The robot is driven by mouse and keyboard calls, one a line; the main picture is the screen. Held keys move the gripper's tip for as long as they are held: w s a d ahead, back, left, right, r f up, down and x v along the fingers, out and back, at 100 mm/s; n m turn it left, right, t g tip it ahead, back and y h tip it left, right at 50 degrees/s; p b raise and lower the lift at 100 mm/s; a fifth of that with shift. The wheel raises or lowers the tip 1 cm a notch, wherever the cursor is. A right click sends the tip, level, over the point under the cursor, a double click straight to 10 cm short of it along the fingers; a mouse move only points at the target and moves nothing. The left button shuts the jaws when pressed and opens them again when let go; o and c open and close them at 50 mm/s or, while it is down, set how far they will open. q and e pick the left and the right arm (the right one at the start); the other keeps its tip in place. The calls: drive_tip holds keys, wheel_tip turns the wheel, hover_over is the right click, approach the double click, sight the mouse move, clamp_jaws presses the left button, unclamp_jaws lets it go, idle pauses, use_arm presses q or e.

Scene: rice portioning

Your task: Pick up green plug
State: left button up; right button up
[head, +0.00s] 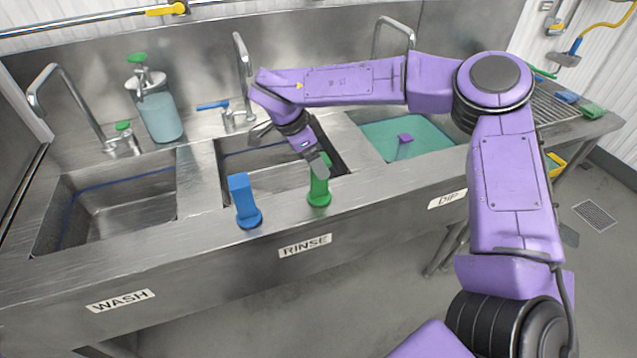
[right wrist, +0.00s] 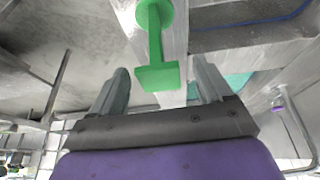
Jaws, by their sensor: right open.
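The green plug (head: 319,192) stands upright on the front ledge of the steel sink, near the RINSE label. My right gripper (head: 316,163) reaches down to the plug's top from above. In the right wrist view, my right gripper (right wrist: 161,78) is open, with its two fingers apart. There the green plug (right wrist: 155,45) has its wide handle end between the fingertips, with visible gaps on both sides. Its round base points away from the gripper. My left gripper is not in view.
A blue plug (head: 243,200) stands upright on the same ledge, just left of the green one. Behind are a wash basin (head: 125,205), a rinse basin and a dip basin (head: 430,137) with green liquid. A soap bottle (head: 158,110) and faucets stand at the back.

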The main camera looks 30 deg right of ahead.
drive_tip(key=shift+x, duration=1.45)
drive_tip(key=shift+s+r, duration=0.1)
clamp_jaws()
